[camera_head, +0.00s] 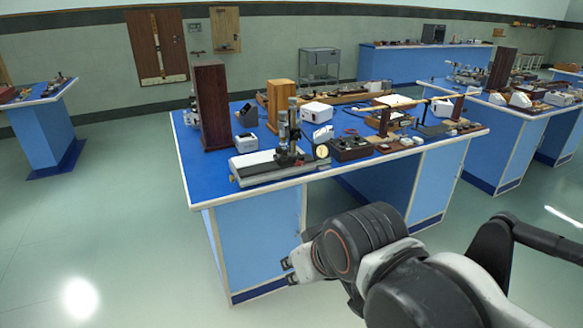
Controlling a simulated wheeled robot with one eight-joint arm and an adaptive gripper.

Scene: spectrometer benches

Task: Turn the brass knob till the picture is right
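A microscope-like instrument (289,135) with a dark upright column stands near the front edge of the blue-topped bench. No picture on a screen or eyepiece can be made out. My gripper (289,272) is in front of the bench, below its top and apart from the instrument. Its two small fingertips look spread, with nothing between them.
The bench top (188,150) is crowded: a tall dark wooden box (211,105), a lighter wooden block (280,103), white boxes (316,112) and a black control box (351,148). A second bench (495,150) stands at right, a small one (42,130) at left. The left floor is clear.

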